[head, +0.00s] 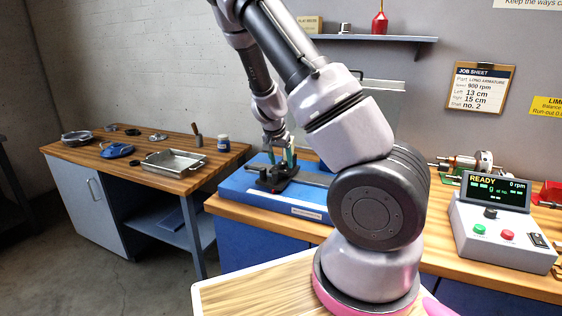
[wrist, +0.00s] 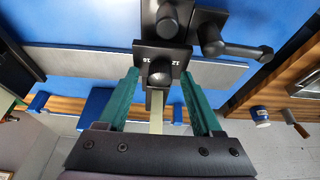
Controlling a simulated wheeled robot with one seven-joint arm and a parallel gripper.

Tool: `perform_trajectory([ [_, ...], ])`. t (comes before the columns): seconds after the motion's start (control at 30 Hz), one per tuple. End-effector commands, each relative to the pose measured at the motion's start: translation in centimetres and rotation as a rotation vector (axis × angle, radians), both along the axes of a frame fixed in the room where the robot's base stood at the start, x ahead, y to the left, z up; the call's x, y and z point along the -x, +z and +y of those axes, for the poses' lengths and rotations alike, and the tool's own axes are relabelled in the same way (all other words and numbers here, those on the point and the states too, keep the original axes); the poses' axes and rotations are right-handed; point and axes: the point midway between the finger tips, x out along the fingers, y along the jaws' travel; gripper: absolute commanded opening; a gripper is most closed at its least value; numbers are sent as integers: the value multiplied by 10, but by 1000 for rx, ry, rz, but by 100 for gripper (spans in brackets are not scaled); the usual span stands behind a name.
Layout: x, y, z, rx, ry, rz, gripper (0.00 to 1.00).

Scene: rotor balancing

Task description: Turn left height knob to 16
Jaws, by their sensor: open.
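The left height knob seems to be the short black round knob (wrist: 160,74) on a black support block, seen in the wrist view between my fingertips. White scale marks beside it are partly legible, and I cannot read its setting. My gripper (wrist: 161,80) is open, with one teal finger on each side of the knob; contact is not clear. In the head view my gripper (head: 281,158) is over the black support (head: 271,181) on the blue machine bed (head: 233,186). My arm hides the right part of the machine.
A black lever handle (wrist: 232,46) sticks out beside the block. The side bench at left holds a metal tray (head: 174,161), a jar (head: 223,143) and a blue item (head: 117,150). A control box (head: 505,233) reads READY, 0 rpm. The job sheet (head: 480,88) lists left 13 cm, right 15 cm.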

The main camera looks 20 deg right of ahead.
Motion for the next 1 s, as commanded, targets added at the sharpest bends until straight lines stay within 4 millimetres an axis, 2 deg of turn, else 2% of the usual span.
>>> perform_trajectory([
  [0.2, 0, 0, 0, 0, 0, 0, 67],
  [0.23, 0, 0, 0, 0, 0, 0, 59],
  [0.3, 0, 0, 0, 0, 0, 0, 32],
  [0.4, 0, 0, 0, 0, 0, 0, 0],
  [0.67, 1, -1, -2, -3, 37, 2, 0],
  [1.0, 3, -1, -4, -4, 243, 3, 0],
])
